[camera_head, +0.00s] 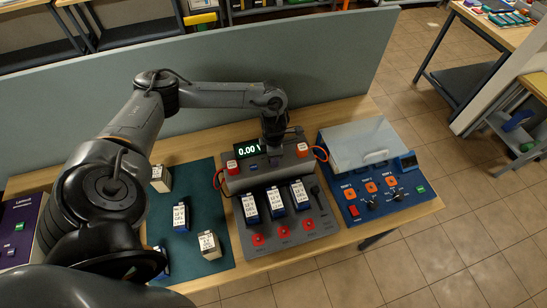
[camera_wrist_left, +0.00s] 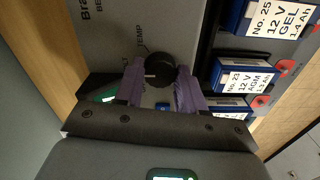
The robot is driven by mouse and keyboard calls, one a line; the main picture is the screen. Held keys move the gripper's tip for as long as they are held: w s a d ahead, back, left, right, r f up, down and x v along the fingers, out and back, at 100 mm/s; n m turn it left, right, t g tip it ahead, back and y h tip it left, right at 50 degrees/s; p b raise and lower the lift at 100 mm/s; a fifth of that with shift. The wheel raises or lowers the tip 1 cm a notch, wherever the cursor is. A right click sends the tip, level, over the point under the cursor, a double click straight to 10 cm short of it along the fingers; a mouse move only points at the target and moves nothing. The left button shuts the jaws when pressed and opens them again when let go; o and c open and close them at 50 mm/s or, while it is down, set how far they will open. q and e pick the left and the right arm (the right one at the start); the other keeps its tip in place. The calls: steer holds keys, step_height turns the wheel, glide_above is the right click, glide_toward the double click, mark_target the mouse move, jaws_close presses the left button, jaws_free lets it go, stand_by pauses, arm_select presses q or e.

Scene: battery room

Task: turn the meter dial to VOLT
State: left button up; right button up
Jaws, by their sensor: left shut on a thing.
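The grey meter (camera_head: 234,181) stands behind the battery tester slots, its green display (camera_head: 248,150) reading about 0.00 V. My left gripper (camera_head: 272,144) points down at the meter's top, just right of the display, and hides the dial in the head view. In the left wrist view the round black dial (camera_wrist_left: 158,66) sits between the purple fingers of my left gripper (camera_wrist_left: 160,82), which is shut on it. A white pointer mark on the dial points left. TEMP is legible above the dial; another label is partly covered by a finger. My right gripper is not in view.
Blue-and-white batteries (camera_head: 274,199) stand in the grey tester, with red buttons (camera_head: 283,231) in front. More batteries stand on the green mat (camera_head: 210,275) at left. A blue panel (camera_head: 380,208) with a clear lid is at right. A grey partition (camera_head: 310,75) runs behind.

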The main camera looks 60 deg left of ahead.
arm_select(q)
steer(key=shift+r, duration=0.1)
stand_by(0.3)
steer(key=o, duration=0.8)
step_height(320, 180, up, 6)
steer(key=shift+r, duration=0.1)
step_height(320, 180, up, 5)
steer(key=p, duration=0.2)
steer(key=shift+f+p, duration=0.2)
steer(key=shift+p, duration=0.1)
